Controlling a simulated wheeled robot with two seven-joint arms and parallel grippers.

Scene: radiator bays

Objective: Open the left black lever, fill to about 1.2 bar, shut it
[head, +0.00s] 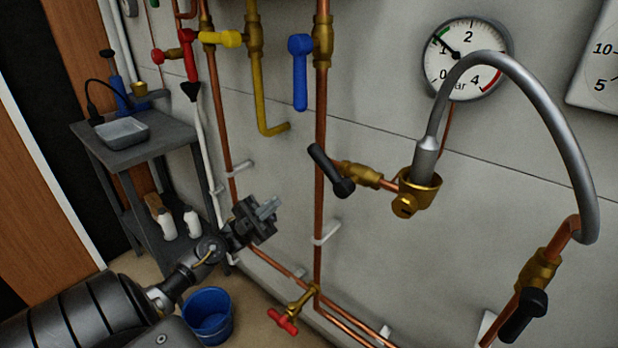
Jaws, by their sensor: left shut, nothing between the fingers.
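The left black lever (331,170) sits on a brass valve (362,175) on a short copper branch; it slants across that branch. The right black lever (523,315) is on a lower brass valve (540,270). A grey hose (548,95) arches between the two valves' fittings. The round gauge (490,50) has its black needle pointing up-left, a little past 1, near the green band. My left gripper (268,208) is shut and empty, left of and below the left black lever, apart from it. My right gripper is not in view.
A blue lever (300,75), yellow lever (222,39) and red lever (187,52) are on pipes above. A red tap (283,321) is low down. A grey trolley (90,140) and blue bucket (208,312) stand at left. The wall between my left gripper and the left black lever holds a vertical copper pipe (319,220).

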